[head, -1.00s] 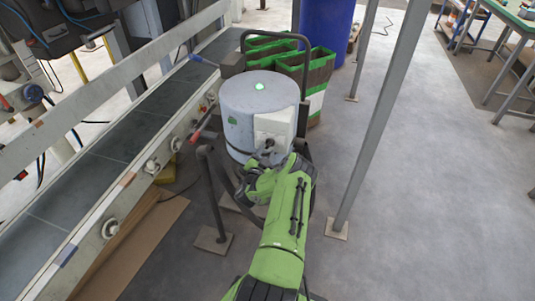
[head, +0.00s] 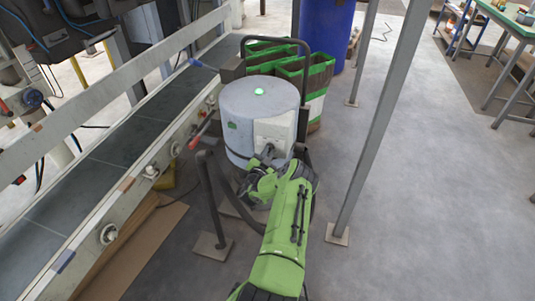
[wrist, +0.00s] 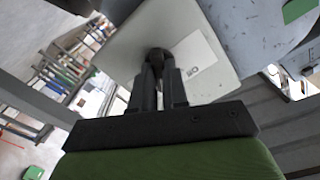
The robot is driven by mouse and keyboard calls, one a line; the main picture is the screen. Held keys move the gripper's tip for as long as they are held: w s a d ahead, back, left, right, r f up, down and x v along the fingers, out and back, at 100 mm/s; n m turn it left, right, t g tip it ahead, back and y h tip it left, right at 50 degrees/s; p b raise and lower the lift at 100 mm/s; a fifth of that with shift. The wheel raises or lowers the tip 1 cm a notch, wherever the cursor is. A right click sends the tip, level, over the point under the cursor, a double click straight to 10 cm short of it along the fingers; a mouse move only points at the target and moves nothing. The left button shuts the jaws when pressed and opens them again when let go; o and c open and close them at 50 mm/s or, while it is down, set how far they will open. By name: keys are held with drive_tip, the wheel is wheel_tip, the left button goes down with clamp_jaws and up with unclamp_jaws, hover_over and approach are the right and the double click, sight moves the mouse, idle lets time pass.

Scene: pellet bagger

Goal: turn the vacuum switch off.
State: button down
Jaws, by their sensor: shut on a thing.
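The vacuum (head: 238,116) is a grey drum with a green light (head: 259,91) glowing on its top. A pale switch panel (head: 272,131) is on the side facing me; it also shows tilted in the wrist view (wrist: 195,45). The vacuum switch (wrist: 157,54) is a dark round knob on that panel. My gripper (wrist: 160,66) is shut on the knob, with its two dark fingers on either side of it. In the head view my gripper (head: 267,153) is at the panel's lower edge, and the knob is mostly hidden there. I cannot tell the knob's setting.
A conveyor (head: 118,148) runs along the left, with a red-tipped lever (head: 200,132) near the drum. Green-edged bins (head: 318,72) and a blue barrel (head: 326,30) stand behind. A grey post (head: 377,130) stands right of my arm.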

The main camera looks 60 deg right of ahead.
drive_tip(key=shift+n+p, duration=0.3)
drive_tip(key=shift+p, duration=0.05)
drive_tip(key=shift+n+p, duration=3.45)
drive_tip(key=shift+n, duration=2.15)
drive_tip(key=shift+f, duration=0.1)
drive_tip(key=c, duration=1.1)
unclamp_jaws()
drive_tip(key=shift+c, duration=0.2)
drive_tip(key=s+a+p, duration=0.2)
drive_tip(key=a+p, duration=0.5)
drive_tip(key=a, duration=0.8)
drive_tip(key=shift+s+a+p, duration=0.2)
drive_tip(key=shift+a+p, duration=0.15)
